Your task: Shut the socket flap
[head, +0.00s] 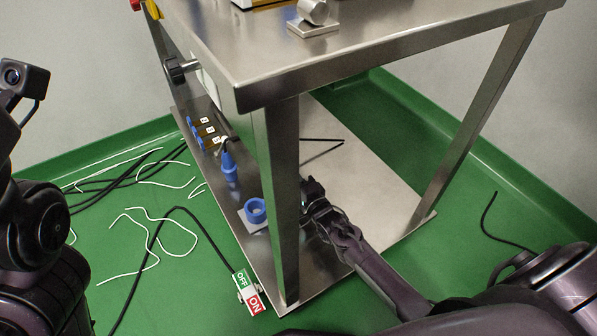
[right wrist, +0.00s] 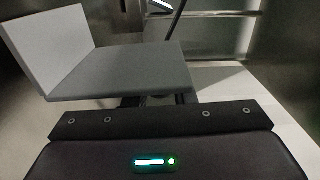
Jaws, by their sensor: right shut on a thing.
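A row of small brown sockets with white number labels (head: 207,130) runs along the table's left side, with blue parts (head: 197,133) at their left. I cannot tell which socket's flap is open. A blue plug (head: 229,168) hangs below the row. A blue ring-shaped socket (head: 256,210) sits on a pale plate near the front leg. My right gripper (head: 312,190) is under the table, partly hidden by that leg. My left gripper is out of view.
The steel table (head: 275,75) has a front leg (head: 283,200) beside my right arm and a lower shelf (head: 375,185). Black and white cables (head: 150,220) lie on the green floor at left. An OFF/ON switch (head: 248,292) lies by the shelf's front corner.

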